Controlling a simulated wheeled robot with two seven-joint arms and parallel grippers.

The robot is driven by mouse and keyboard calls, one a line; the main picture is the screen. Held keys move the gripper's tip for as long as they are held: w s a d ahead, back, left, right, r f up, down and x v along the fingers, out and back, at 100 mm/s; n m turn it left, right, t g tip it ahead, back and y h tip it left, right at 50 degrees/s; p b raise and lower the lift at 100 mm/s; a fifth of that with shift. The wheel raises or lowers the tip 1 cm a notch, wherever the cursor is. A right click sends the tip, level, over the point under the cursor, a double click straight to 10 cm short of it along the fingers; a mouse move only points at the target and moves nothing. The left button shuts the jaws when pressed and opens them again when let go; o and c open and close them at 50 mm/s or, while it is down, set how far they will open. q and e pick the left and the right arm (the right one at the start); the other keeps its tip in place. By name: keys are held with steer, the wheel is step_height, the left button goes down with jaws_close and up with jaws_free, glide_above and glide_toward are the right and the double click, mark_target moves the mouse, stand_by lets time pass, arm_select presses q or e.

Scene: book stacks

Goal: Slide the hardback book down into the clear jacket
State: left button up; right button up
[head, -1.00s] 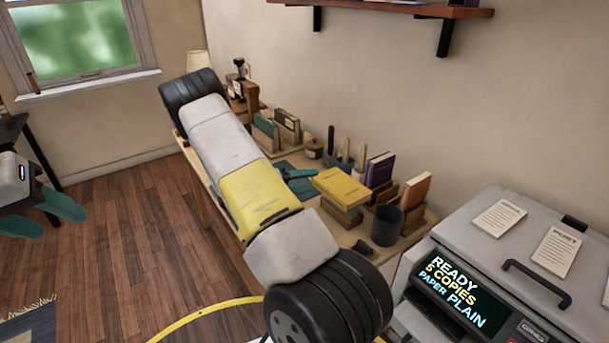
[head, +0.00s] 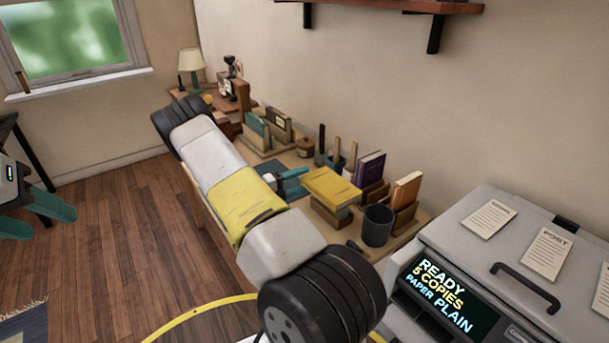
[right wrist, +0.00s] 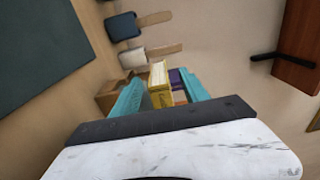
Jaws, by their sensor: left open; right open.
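A yellow hardback book (head: 332,187) lies tilted on a wooden stand on the desk. It also shows in the right wrist view (right wrist: 158,76), seen between my teal fingers. My right gripper (right wrist: 160,88) is open and points towards the book; in the head view its teal fingertips (head: 293,179) are just left of the book, partly hidden by my arm. Whether they touch it I cannot tell. I cannot make out a clear jacket with certainty. My left gripper (head: 38,215) is open and empty over the floor at the far left.
A purple book (head: 370,168) and an orange book (head: 407,190) stand right of the yellow one. A dark cup (head: 378,226) is in front. Teal and brown books (head: 258,131) stand farther back. A grey copier (head: 500,240) is at the right.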

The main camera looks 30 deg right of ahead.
mark_target(318, 175)
steer(key=d, duration=0.6)
steer(key=shift+s+d+f, duration=0.15)
steer(key=shift+s+d, duration=0.1)
steer(key=shift+d, duration=0.1)
jaws_close()
